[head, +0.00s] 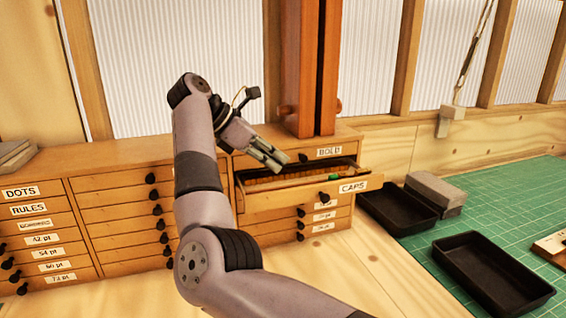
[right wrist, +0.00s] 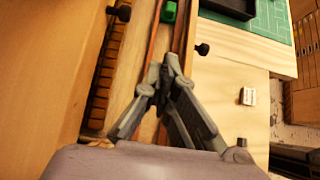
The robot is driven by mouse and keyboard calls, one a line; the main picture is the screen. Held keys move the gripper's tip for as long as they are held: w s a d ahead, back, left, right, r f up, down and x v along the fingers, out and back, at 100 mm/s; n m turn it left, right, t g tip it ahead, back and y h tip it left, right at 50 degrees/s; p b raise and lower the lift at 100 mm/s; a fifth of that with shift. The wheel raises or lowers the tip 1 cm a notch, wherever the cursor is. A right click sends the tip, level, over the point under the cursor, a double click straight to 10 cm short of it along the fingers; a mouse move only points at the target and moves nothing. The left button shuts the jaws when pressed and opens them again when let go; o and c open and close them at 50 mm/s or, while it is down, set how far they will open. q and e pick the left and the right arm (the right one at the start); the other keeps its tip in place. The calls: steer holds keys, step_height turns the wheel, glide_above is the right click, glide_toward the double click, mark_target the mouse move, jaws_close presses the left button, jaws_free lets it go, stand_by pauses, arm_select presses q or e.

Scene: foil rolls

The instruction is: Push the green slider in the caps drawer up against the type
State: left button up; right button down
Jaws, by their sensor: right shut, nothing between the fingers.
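The caps drawer (head: 310,192) is pulled open from the cabinet, with a CAPS label on its front. The green slider (head: 334,177) sits inside the drawer toward its right end. It also shows in the right wrist view (right wrist: 168,12), ahead of the fingertips and apart from them. A row of type (right wrist: 104,75) lies along the drawer's left side in that view. My right gripper (head: 281,163) is shut and empty, over the left part of the open drawer. In the right wrist view its fingertips (right wrist: 163,66) point along the drawer toward the slider. My left gripper is not in view.
Two black trays (head: 490,272) and a grey block (head: 435,190) are on the green mat (head: 480,210) at the right. A wooden post (head: 312,65) stands on the cabinet behind the drawer. Closed labelled drawers (head: 45,240) fill the left cabinet.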

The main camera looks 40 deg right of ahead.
steer(key=p+x, duration=0.2)
steer(key=x, duration=0.5)
steer(key=shift+d, duration=0.2)
steer(key=d+p, duration=0.1)
steer(key=s+d, duration=0.1)
steer(key=d, duration=0.1)
steer(key=shift+s+d+f+p, duration=0.1)
steer(key=shift+d+f+p, duration=0.1)
steer(key=shift+p, duration=0.2)
steer(key=shift+s+d+f, duration=0.1)
steer(key=shift+d, duration=0.25)
